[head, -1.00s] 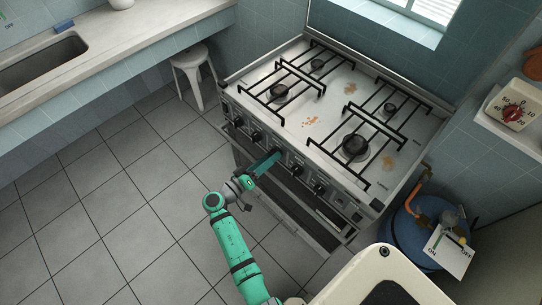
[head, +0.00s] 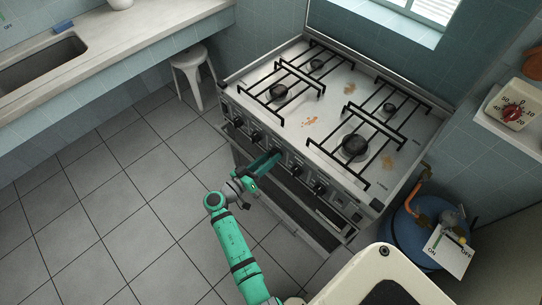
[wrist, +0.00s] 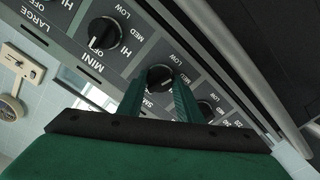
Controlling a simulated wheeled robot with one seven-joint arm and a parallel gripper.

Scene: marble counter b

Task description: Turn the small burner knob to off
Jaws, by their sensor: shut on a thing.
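The small burner knob (wrist: 159,77) is a round black knob on the stove's dark front panel, with a partly covered label starting "SM" beside it. In the wrist view, my gripper (wrist: 158,88) has one green finger on each side of it and is shut on it. Its pointer and OFF mark cannot be read. In the head view, my gripper (head: 275,158) reaches the middle of the stove's front panel and hides the knob.
The mini burner knob (wrist: 104,33) is close on the left in the wrist view, and another knob (wrist: 205,108) is close on the right. The oven handle runs below the panel. A blue gas cylinder (head: 402,235) stands right of the stove.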

